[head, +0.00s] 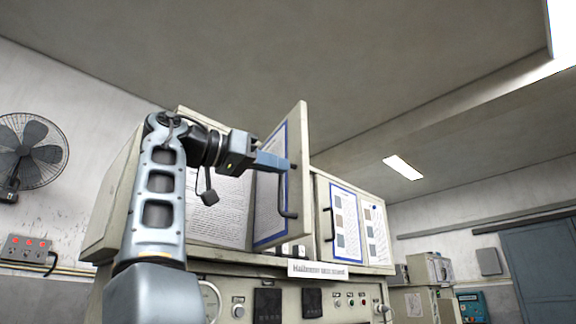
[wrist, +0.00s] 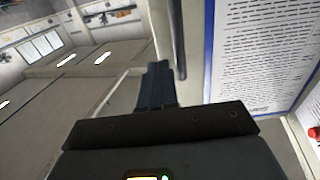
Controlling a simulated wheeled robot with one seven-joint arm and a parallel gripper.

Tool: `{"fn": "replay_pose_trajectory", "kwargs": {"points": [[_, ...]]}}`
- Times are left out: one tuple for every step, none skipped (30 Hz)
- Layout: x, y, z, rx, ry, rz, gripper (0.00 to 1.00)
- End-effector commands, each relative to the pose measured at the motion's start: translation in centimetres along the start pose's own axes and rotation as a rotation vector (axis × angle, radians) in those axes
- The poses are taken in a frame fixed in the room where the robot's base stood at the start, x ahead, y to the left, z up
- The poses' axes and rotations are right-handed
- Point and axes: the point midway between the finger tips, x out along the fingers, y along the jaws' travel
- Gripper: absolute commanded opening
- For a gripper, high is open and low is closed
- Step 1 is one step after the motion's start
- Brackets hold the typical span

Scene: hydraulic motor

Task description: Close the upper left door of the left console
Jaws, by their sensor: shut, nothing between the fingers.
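The left console (head: 255,269) has an upper cabinet with a pale door (head: 301,130) standing open, swung outward. A blue-bordered printed sheet and a dark bar handle (head: 290,190) show on this door. My gripper (head: 284,163) is shut and empty, its blue fingers pointing right across the door by the handle's upper end. I cannot tell whether they touch. In the wrist view the shut fingers (wrist: 157,70) are beside the dark handle (wrist: 178,42), with the blue-bordered sheet (wrist: 262,55) to the right. My arm hides part of the cabinet's left side.
The neighbouring upper door (head: 322,215) to the right looks closed, with its own handle and posted sheets. Below are knobs, gauges and a white label sign (head: 317,269). A wall fan (head: 30,150) hangs at the left. The space above the cabinet is free.

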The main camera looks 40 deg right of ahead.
Motion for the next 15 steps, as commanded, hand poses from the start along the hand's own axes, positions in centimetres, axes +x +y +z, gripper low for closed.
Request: {"fn": "replay_pose_trajectory", "kwargs": {"points": [[0.8,0.0,-0.1,-0.001,-0.001,0.001,0.0],[1.2,0.0,-0.1,0.0,-0.001,0.001,0.0],[1.6,0.0,-0.1,-0.001,-0.001,0.001,0.0],[1.9,0.0,-0.1,-0.001,-0.001,0.0,0.0],[2.2,0.0,-0.1,-0.001,0.0,0.0,0.0],[2.5,0.0,-0.1,-0.001,0.0,0.0,0.0],[2.7,0.0,-0.1,-0.001,0.0,0.0,0.0],[2.9,0.0,0.0,-0.001,0.0,0.0,0.0],[3.0,-0.1,0.0,-0.002,0.0,0.0,0.0],[3.1,-0.1,0.0,-0.002,0.0,0.0,0.0],[3.1,-0.1,0.0,-0.002,0.0,0.0,0.0],[3.2,-0.1,0.0,-0.002,0.0,0.0,0.0],[3.2,-0.1,0.0,-0.002,0.0,0.0,0.0],[3.2,-0.1,0.0,-0.002,0.0,0.0,0.0],[3.2,-0.1,0.0,-0.002,0.0,0.0,0.0]]}}
